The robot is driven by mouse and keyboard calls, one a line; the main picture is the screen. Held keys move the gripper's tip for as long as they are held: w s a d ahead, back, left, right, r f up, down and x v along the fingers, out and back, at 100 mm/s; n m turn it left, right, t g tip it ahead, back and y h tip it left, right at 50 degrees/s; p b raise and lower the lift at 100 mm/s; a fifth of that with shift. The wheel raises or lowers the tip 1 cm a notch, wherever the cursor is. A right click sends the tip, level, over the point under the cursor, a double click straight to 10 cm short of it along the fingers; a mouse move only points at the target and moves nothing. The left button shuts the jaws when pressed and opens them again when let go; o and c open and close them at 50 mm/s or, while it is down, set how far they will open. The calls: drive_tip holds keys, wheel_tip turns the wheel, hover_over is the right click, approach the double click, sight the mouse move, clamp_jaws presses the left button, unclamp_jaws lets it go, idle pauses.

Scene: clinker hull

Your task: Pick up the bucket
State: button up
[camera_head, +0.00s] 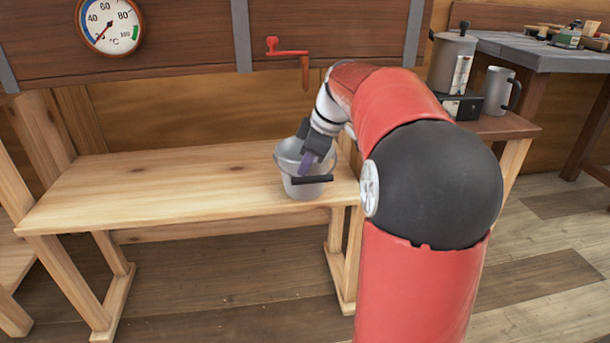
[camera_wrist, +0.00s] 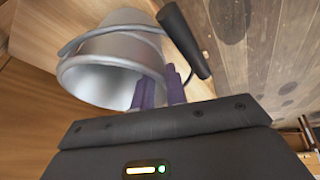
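The bucket (camera_head: 303,187) is grey metal with a wire bail and a black handle grip (camera_head: 313,180) that hangs at its front side. It stands about upright at the right end of the wooden bench, and I see no clear gap under it. My gripper (camera_head: 308,160) reaches down to it from the upper right. In the wrist view the bucket (camera_wrist: 110,50) shows its open mouth. The purple fingers of my gripper (camera_wrist: 160,90) are close together at its rim, one over the mouth and one outside, beside the handle grip. They look closed on the rim; the contact itself is small.
The wooden bench (camera_head: 170,185) is bare left of the bucket. A red crank (camera_head: 287,47) and a gauge (camera_head: 110,24) are on the wall behind. A metal pot (camera_head: 450,62) and a mug (camera_head: 497,90) stand on a side table at the right. A cluttered workbench (camera_head: 540,50) stands behind.

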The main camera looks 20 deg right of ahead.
sight(292, 188)
drive_tip(key=x, duration=0.4)
drive_tip(key=shift+a+f, duration=0.1)
drive_tip(key=shift+f, duration=0.1)
clamp_jaws()
drive_tip(key=shift+r, duration=0.15)
